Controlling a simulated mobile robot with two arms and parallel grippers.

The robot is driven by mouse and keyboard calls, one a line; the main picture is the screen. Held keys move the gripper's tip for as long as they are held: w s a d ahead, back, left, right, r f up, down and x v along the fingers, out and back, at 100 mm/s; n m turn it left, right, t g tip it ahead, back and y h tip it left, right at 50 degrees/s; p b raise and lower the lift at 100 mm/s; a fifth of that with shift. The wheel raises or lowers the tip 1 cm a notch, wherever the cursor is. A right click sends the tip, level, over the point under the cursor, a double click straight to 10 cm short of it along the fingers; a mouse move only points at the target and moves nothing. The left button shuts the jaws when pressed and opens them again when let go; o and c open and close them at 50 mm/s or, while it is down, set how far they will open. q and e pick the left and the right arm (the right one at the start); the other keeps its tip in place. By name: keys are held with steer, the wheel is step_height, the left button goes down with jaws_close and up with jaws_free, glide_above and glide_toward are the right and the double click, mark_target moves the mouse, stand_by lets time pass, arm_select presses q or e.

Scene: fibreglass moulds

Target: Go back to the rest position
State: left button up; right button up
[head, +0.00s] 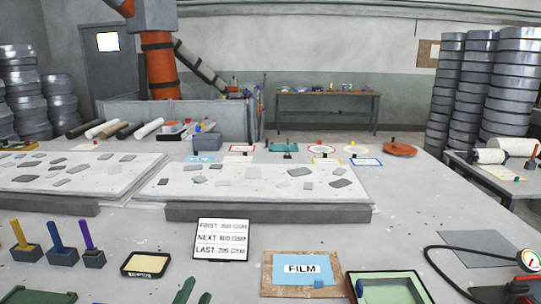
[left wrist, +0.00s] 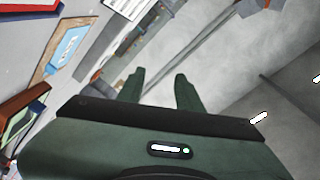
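My left gripper (head: 194,297) shows at the bottom edge of the head view, with only its green fingertips visible. In the left wrist view its two fingers (left wrist: 160,76) stand apart with nothing between them, so it is open and empty. It is in front of the table's near side, close to the sign card (head: 221,239) with its printed lines. My right gripper is not in view.
A blue FILM card (head: 301,268) lies on a brown board, beside a green tray (head: 388,288). Colored-handled tools (head: 56,238) stand in holders at left. Pale slabs (head: 255,186) with grey pieces fill the middle. A gauge (head: 529,260) with a black hose is at right.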

arm_select(q)
steer(key=s+a+f+n+g+y, duration=0.1)
steer(key=s+a+f+n+g, duration=0.3)
steer(key=f, duration=0.3)
steer(key=s+a+f+n+g+y, duration=0.2)
steer(key=s+f+n+g, duration=0.15)
steer(key=s+f, duration=0.35)
steer(key=s+f+n+g+h, duration=0.1)
steer(key=s+f+g, duration=0.25)
steer(key=s, duration=0.35)
steer(key=s+f+n+g+h, duration=0.1)
steer(key=s+f+n+g, duration=0.2)
steer(key=s, duration=0.4)
steer(key=s+f+m+g, duration=0.2)
steer(key=s+f, duration=0.1)
steer(key=f, duration=2.7)
steer(key=s+a+f+g, duration=0.1)
steer(key=s+a+f, duration=0.1)
steer(key=s+f, duration=1.2)
steer(key=shift+s+y, duration=0.3)
steer(key=shift+s, duration=0.8)
